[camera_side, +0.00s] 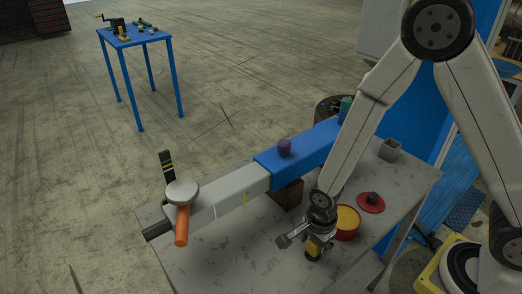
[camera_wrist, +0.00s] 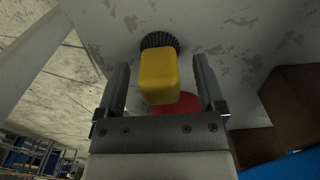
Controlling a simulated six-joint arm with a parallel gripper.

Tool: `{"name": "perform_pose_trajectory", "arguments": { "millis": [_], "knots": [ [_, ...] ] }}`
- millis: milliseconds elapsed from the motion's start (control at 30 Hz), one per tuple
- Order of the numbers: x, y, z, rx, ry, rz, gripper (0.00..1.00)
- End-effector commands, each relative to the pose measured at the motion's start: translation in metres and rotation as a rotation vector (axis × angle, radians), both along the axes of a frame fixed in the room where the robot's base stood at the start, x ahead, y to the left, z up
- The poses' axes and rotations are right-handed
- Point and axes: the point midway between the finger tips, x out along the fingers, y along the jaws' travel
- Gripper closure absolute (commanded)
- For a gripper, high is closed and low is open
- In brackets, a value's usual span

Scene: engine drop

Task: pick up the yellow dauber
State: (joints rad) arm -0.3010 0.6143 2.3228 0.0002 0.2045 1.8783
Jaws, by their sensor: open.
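The yellow dauber (camera_wrist: 158,78) shows in the wrist view as a yellow block with a dark ribbed end beyond it. My gripper (camera_wrist: 161,64) is open, with one finger on each side of the dauber and visible gaps between. In the side view the dauber (camera_side: 313,250) is at the front of the grey table, and my gripper (camera_side: 305,238) is low over it, hiding part of it.
A red tin with yellow contents (camera_side: 347,220) stands close by, right of my gripper. A red disc with a dark knob (camera_side: 371,201) lies behind it. A long grey and blue beam (camera_side: 235,192) crosses the table (camera_side: 205,262) on a brown block (camera_side: 287,194).

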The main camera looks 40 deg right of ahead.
Motion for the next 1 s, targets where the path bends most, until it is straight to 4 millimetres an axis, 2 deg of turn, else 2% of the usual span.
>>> {"name": "perform_pose_trajectory", "arguments": {
  "millis": [633,667,900,933,1000],
  "knots": [
    [-0.0001,-0.0001,-0.0049,0.000,0.000,0.000,0.12],
    [-0.0001,-0.0001,-0.0049,0.000,0.000,0.000,0.18],
    [-0.0001,-0.0001,-0.0048,0.000,0.000,0.000,0.94],
    [-0.0001,-0.0001,-0.0048,0.000,0.000,0.000,1.00],
    [0.0000,-0.0001,-0.0048,0.000,0.000,0.000,1.00]
  ]
}}
